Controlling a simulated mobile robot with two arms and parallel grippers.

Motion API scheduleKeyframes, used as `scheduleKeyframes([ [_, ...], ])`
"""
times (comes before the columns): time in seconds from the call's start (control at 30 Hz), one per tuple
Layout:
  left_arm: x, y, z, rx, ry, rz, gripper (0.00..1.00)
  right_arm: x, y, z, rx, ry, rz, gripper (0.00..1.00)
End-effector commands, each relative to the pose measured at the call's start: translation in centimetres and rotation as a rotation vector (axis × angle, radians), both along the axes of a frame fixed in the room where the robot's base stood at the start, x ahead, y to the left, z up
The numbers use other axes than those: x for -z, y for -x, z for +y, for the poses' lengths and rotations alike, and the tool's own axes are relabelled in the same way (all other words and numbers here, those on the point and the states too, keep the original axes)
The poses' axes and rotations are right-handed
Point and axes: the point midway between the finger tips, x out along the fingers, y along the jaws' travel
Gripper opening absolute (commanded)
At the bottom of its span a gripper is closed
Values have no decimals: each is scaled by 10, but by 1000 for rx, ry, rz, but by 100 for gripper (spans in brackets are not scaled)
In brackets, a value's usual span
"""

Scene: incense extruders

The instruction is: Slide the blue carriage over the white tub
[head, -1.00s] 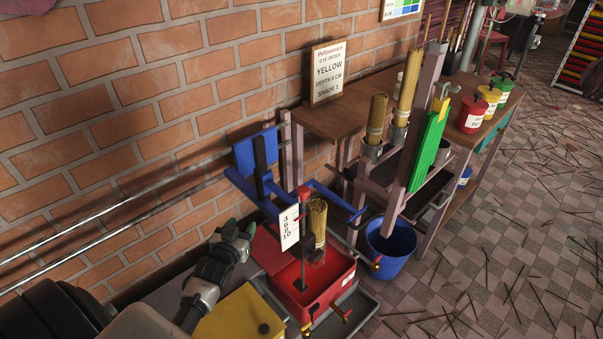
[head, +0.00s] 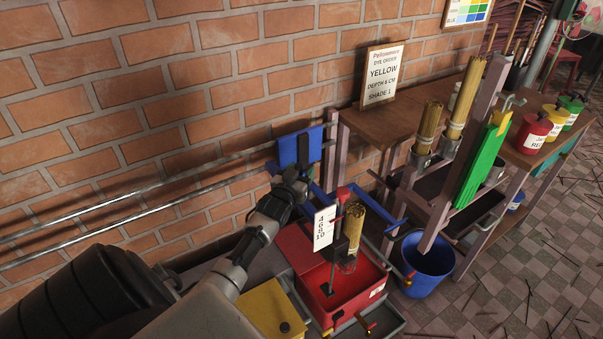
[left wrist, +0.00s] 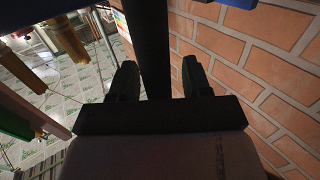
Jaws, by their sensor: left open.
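The blue carriage (head: 288,152) hangs on two metal rails along the brick wall, above and behind the red tub (head: 318,285). It has a blue plate, a black upright bar and blue arms reaching forward. My left gripper (head: 295,184) is at the carriage's black bar, covering part of its lower frame. In the left wrist view, its two open fingers (left wrist: 158,72) stand either side of the dark upright bar (left wrist: 152,40). I cannot see whether they touch it. I cannot make out a white tub in these views. My right gripper is not in view.
A yellow box (head: 268,312) sits left of the red tub. A bundle of sticks (head: 353,222) and a white number card (head: 324,228) stand over the red tub. A blue bucket (head: 428,255) and a wooden bench (head: 425,88) are to the right. The rails run clear leftward.

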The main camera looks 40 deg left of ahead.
Motion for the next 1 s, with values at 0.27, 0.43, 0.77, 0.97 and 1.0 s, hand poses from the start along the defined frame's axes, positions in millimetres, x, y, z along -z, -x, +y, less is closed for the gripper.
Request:
scheduleKeyframes([
  [0.27,0,-3,1,0,0,0,48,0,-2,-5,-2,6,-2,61],
  [0.43,0,-2,1,0,0,0,27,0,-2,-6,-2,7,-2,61],
  [0.77,0,-2,1,0,0,1,0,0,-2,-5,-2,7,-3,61],
  [0.97,0,1,2,0,0,2,0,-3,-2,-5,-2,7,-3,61],
  [1.0,0,4,2,0,0,3,0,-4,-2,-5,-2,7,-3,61],
])
